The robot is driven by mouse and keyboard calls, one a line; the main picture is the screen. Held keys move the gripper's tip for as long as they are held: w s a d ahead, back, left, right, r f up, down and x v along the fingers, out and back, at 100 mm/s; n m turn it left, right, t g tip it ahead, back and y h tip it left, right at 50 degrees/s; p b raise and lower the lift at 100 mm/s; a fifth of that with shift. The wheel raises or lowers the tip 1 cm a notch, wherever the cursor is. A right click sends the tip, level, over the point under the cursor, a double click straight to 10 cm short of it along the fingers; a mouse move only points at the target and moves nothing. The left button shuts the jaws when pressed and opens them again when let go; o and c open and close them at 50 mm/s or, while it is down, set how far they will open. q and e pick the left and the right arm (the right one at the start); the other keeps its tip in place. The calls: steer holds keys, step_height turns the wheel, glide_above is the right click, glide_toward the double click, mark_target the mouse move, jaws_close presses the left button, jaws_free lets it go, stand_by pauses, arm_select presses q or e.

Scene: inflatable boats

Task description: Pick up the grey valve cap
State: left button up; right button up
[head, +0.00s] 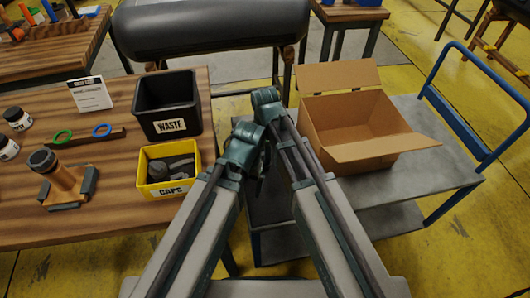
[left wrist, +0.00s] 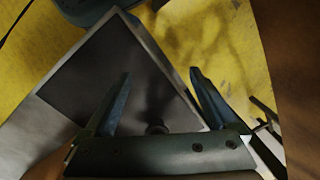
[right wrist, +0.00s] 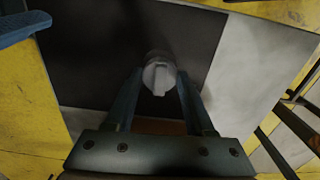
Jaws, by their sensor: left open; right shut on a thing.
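The grey valve cap (right wrist: 158,78) is round with a raised bar across its face. In the right wrist view it sits between the fingertips of my right gripper (right wrist: 158,88), which is shut on it. My left gripper (left wrist: 158,76) is open, with nothing between its fingertips. A small dark round thing (left wrist: 157,128) shows low between its fingers; I cannot tell what it is. In the head view both arms reach to the middle, close together, and their fingertips are hidden. The yellow CAPS bin (head: 171,190) on the wooden table holds several grey caps.
The black WASTE bin (head: 171,127) stands behind the CAPS bin. An open cardboard box (head: 350,132) stands on the grey cart (head: 440,165) with a blue handle (head: 450,110). A wooden stand (head: 62,180) and coloured rings are at left on the wooden table (head: 110,218).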

step_height(320, 180, up, 8)
steer(key=p, duration=0.7)
